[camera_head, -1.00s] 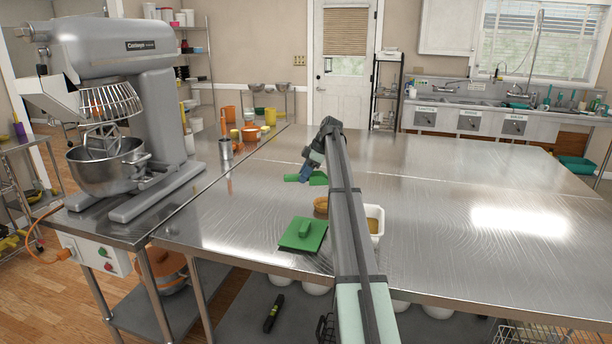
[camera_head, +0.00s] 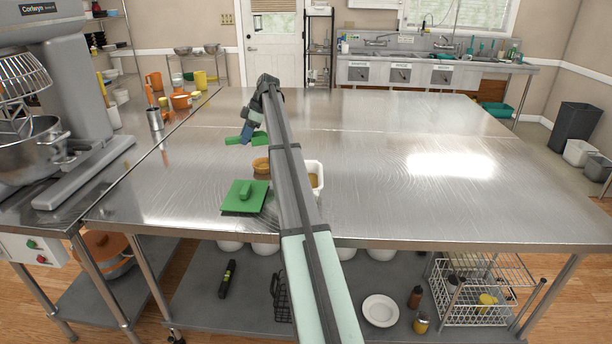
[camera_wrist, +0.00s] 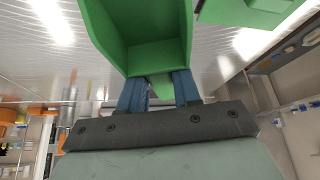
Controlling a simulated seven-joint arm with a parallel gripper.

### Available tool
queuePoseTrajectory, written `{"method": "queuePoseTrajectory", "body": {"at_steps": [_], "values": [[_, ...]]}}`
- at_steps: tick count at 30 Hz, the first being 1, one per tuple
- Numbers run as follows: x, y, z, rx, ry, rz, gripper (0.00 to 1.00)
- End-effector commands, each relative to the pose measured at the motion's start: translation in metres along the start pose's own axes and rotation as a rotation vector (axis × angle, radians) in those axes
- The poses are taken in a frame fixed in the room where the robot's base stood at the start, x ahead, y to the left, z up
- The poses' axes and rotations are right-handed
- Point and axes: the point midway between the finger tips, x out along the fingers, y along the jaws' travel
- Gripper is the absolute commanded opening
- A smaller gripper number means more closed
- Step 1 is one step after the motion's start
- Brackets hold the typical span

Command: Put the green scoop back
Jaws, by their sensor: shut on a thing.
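The green scoop (camera_head: 260,139) is at my gripper (camera_head: 247,132), just above or on the steel table; I cannot tell which. In the wrist view the open scoop bowl (camera_wrist: 145,30) fills the upper middle. My gripper's blue fingers (camera_wrist: 158,90) are shut on its green handle, partly hidden between them. A white tub (camera_head: 315,180) with tan contents stands on the table, partly hidden behind my arm. A flat green lid with a raised handle (camera_head: 242,198) lies near the front edge, left of my arm.
A small orange-brown bowl (camera_head: 261,165) sits between the lid and the scoop. A large mixer (camera_head: 60,100) stands at the left, with containers (camera_head: 181,100) at the back left. The steel table (camera_head: 430,190) is clear to the right.

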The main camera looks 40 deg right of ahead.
Motion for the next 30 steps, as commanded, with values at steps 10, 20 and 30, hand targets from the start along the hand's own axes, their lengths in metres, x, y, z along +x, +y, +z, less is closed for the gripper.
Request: {"method": "queuePoseTrajectory", "body": {"at_steps": [10, 20, 30], "values": [[-0.069, -0.028, 0.119, 0.131, 0.006, 0.071, 0.0], [-0.108, -0.098, 0.213, 0.278, 0.01, 0.15, 0.0], [-0.115, -0.144, 0.258, 0.695, 0.014, 0.378, 0.0]]}}
